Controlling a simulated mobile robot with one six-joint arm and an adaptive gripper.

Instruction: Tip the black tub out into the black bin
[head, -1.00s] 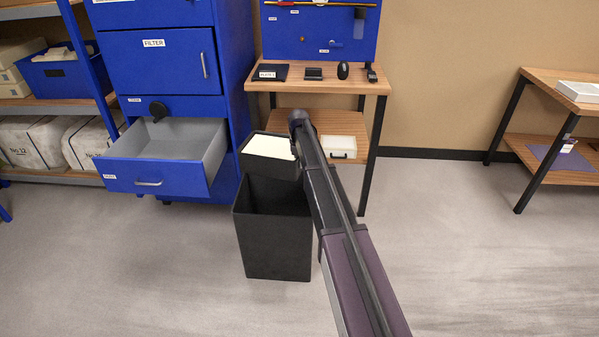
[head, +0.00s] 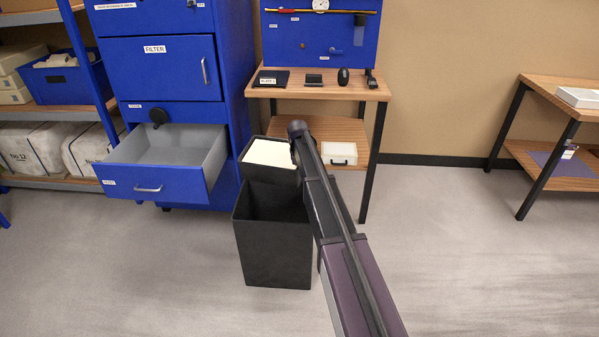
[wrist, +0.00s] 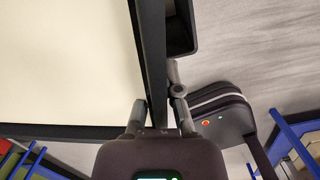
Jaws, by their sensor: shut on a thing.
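The black tub (head: 268,173) is upright in the head view, its top showing a flat cream-white fill (head: 270,153). It is at the far side of the black bin (head: 273,250), at or just above its back rim; I cannot tell if they touch. The bin stands on the floor, its visible inside dark. My gripper (wrist: 157,105) is shut on the tub's wall in the wrist view, one finger on each side. The cream fill also shows there at left (wrist: 65,60). In the head view my arm hides the fingers and the tub's right side.
A blue cabinet with an open grey-lined drawer (head: 165,150) stands left of the bin. A wooden bench (head: 320,90) is behind, with a white box (head: 340,153) on its lower shelf. Another table (head: 560,85) stands far right. The floor between is clear.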

